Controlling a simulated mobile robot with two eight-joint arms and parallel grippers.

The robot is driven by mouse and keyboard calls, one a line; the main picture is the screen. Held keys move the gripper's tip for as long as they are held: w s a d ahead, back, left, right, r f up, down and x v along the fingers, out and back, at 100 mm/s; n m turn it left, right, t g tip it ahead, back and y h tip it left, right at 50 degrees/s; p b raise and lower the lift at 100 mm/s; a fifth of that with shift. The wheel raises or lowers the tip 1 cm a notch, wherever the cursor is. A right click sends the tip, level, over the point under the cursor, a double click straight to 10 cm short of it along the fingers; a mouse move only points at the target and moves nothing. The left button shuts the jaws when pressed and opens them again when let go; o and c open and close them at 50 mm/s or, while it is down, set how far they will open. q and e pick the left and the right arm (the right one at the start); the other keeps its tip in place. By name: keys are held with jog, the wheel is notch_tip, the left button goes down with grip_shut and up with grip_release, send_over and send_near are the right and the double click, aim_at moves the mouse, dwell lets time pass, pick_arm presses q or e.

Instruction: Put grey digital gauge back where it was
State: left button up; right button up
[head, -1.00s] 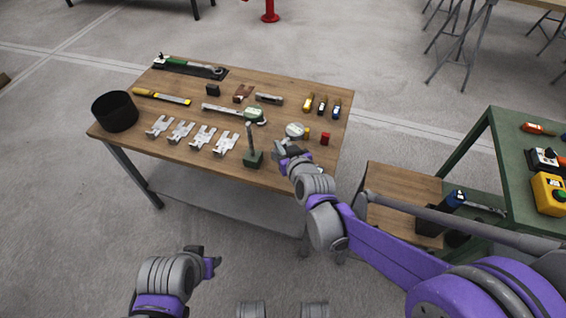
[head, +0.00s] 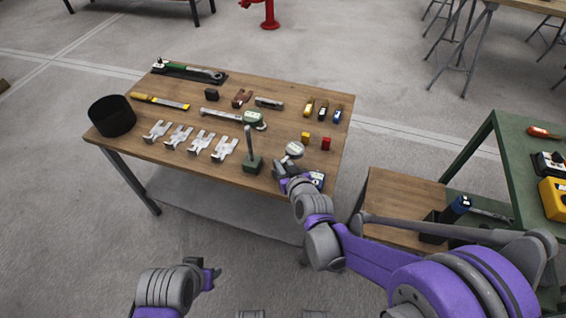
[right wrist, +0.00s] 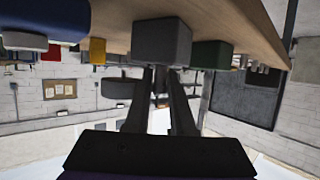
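The grey digital gauge has a round pale head (head: 294,150) near the front right of the wooden table (head: 215,92). Its dark grey block base (right wrist: 162,40) shows in the right wrist view, whose picture is upside down. My right gripper (head: 290,178) is at the gauge, and its fingers (right wrist: 162,85) close around the post by the base. The gripper hides the lower part in the head view. I cannot tell whether the base touches the table. My left gripper (head: 211,276) is low in front of the table, away from everything; its opening is unclear.
A green-based stand (head: 252,164) with a green digital gauge (head: 252,117) is left of the grey one. A yellow block (head: 305,138) and red block (head: 326,144) are behind it. A blue-white device (head: 317,178) lies right of my gripper. Metal brackets (head: 201,142) line the left front.

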jog(key=shift+o, duration=1.4)
jog(key=shift+r, duration=0.1)
jog(key=shift+r, duration=0.15)
jog(key=shift+s+d+r, duration=0.1)
jog(key=shift+s+r, duration=0.1)
jog(key=shift+s, duration=0.1)
jog(key=p+v, duration=0.2)
jog(key=v, duration=0.9)
jog(key=s+d+f+m+g+h, duration=0.1)
jog(key=s+d+m+g+h, duration=0.1)
jog(key=s+d+g, duration=0.2)
jog(key=s+d+f+m+g+h, duration=0.1)
jog(key=s+d+g, duration=0.3)
jog(key=s+d, duration=0.6)
jog(key=s+h, duration=0.1)
jog(key=s, duration=0.6)
jog(key=shift+f+m, duration=0.4)
jog(key=shift+d, duration=0.1)
